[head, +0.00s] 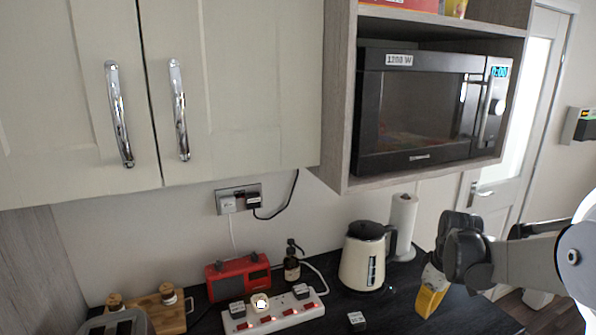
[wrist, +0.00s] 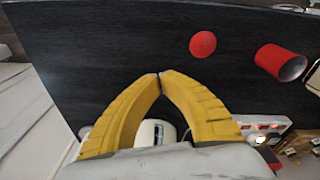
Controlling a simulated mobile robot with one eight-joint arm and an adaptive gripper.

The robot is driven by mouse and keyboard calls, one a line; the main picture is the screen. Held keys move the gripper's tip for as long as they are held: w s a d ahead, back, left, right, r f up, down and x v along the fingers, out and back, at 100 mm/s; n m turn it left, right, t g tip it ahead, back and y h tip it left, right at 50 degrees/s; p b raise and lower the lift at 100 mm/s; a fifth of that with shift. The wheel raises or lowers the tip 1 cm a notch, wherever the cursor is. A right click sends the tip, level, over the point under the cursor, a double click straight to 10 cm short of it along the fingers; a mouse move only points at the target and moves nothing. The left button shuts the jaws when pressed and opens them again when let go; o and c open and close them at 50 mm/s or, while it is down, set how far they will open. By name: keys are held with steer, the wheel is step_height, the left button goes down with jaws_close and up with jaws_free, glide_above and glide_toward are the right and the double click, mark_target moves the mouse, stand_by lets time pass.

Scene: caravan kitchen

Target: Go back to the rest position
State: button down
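My gripper (head: 428,304) is at the right in the head view, above the dark counter and to the right of the kettle. Its yellow fingers point down. In the wrist view the two fingertips of my gripper (wrist: 160,76) meet, with nothing seen between them. The gap behind the tips shows part of the cream kettle (wrist: 152,131) beyond. My arm reaches in from the right edge of the head view.
The cream kettle (head: 363,262), paper roll (head: 403,225), red radio (head: 238,277) and power strip (head: 272,318) stand on the counter. The microwave (head: 420,110) hangs above. A red cup (wrist: 280,62) and red disc (wrist: 203,44) show in the wrist view.

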steer(key=s+a+r+m+t+b, duration=0.1)
steer(key=s+a+m+t+b, duration=0.1)
steer(key=s+a, duration=0.4)
steer(key=s+a+r+m+t+b, duration=0.2)
steer(key=s+a+m, duration=0.3)
steer(key=s, duration=1)
steer(key=shift+s+a+r+t+b, duration=0.25)
steer(key=shift+s+a+t+b, duration=0.1)
steer(key=shift+a+t+b, duration=0.45)
